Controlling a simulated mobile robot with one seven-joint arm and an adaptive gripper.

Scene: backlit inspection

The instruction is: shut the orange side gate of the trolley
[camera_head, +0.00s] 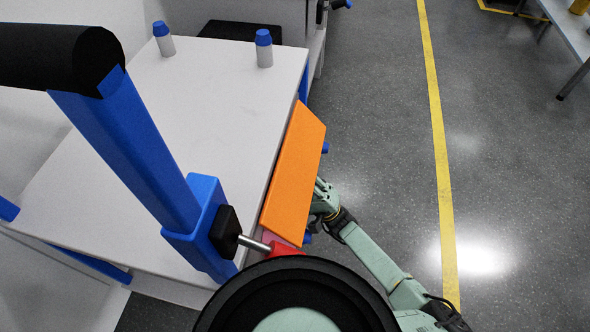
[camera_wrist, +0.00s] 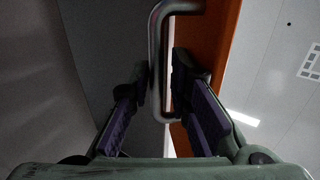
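The orange side gate (camera_head: 294,172) is on the right side of the trolley (camera_head: 200,110). Its broad face shows from above and it looks slanted rather than flush, though its exact angle is hard to tell. In the wrist view the orange panel (camera_wrist: 212,42) is at upper right, with a grey metal bar handle (camera_wrist: 157,60). My gripper (camera_head: 322,192) is at the gate's outer right side, partly hidden by it. In the wrist view my gripper's fingers (camera_wrist: 159,80) are apart, with the bar between them and a narrow gap at the right finger.
Two blue-capped white pegs (camera_head: 264,48) stand on the trolley's far end. A blue post with a black push handle (camera_head: 50,58) rises at the near left. Open grey floor with a yellow line (camera_head: 440,150) lies to the right. A table (camera_head: 572,30) stands at far right.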

